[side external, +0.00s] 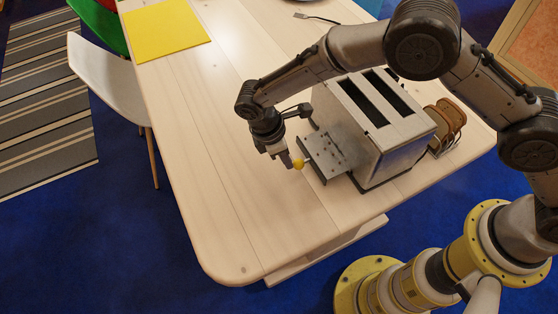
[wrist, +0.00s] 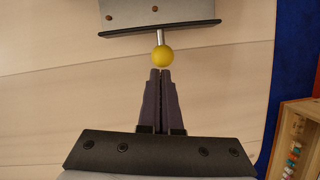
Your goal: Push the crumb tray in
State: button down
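A metal toaster (side external: 372,125) with two slots stands on the wooden table. Its flat crumb tray (side external: 328,153) sticks out of the side facing my gripper. The tray has a dark front edge and a round yellow knob (side external: 299,164) on a short stem. In the wrist view, the tray (wrist: 158,14) is at the top and the knob (wrist: 162,57) is below its edge. My gripper (side external: 287,163) is low over the table beside the knob. In the wrist view, its fingers (wrist: 161,72) are together with nothing between them, tips right at the knob. I cannot tell whether they touch it.
A rack with brown slices (side external: 446,122) stands behind the toaster. A yellow mat (side external: 165,40) and a fork (side external: 316,17) lie at the far end of the table. The table (side external: 230,190) is clear left of and in front of the toaster. A white chair (side external: 108,80) stands at the left edge.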

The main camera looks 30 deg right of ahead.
jog(key=d, duration=0.7)
jog(key=shift+s, duration=0.15)
